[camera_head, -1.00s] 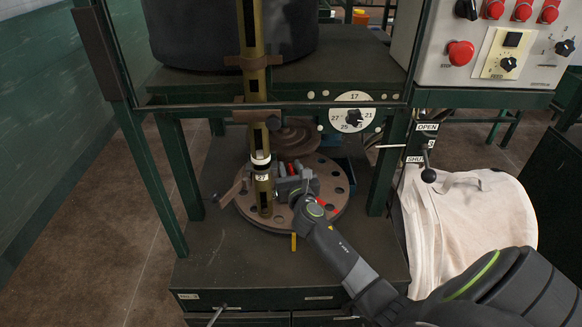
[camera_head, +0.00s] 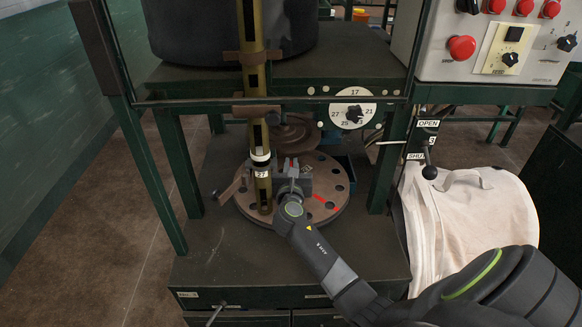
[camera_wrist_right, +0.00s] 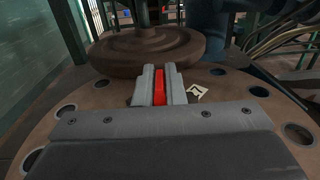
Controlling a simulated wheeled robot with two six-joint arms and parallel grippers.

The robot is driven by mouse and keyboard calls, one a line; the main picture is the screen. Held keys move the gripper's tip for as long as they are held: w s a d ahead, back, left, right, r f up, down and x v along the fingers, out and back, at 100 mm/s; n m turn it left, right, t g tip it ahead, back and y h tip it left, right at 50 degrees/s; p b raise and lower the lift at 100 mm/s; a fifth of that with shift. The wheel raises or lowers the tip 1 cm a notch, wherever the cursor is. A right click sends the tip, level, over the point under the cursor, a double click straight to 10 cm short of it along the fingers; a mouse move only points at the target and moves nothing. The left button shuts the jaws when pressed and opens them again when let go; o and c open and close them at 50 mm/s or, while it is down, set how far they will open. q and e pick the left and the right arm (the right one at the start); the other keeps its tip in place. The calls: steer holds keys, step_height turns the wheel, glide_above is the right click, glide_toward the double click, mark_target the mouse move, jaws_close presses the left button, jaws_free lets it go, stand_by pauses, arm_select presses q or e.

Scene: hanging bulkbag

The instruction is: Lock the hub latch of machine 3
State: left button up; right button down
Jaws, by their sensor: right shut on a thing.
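The machine's round brown hub plate (camera_head: 258,213), with holes around its rim, lies flat on the dark deck. A grey block (camera_head: 306,182) sits on the plate beside the upright brass post (camera_head: 262,188). My right gripper (camera_head: 291,168) reaches over the plate's front to this block. In the right wrist view its fingers (camera_wrist_right: 160,86) are shut on a narrow red bar (camera_wrist_right: 159,88), which looks like the latch handle. Another red strip (camera_head: 323,201) shows on the plate, right of the gripper. The bar's lower end is hidden. My left gripper is not in view.
A round dial with numbers (camera_head: 363,95) hangs behind the plate. Right of the frame are an OPEN/SHUT lever (camera_head: 429,172), a pale bag (camera_head: 470,220) and a control panel (camera_head: 495,65). Green frame legs (camera_head: 180,165) stand either side. The front deck is clear.

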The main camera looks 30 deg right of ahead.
steer(key=c, duration=1.5)
jaws_free()
steer(key=shift+n+t+y, duration=0.3)
steer(key=shift+n+y, duration=0.1)
steer(key=shift+y, duration=0.2)
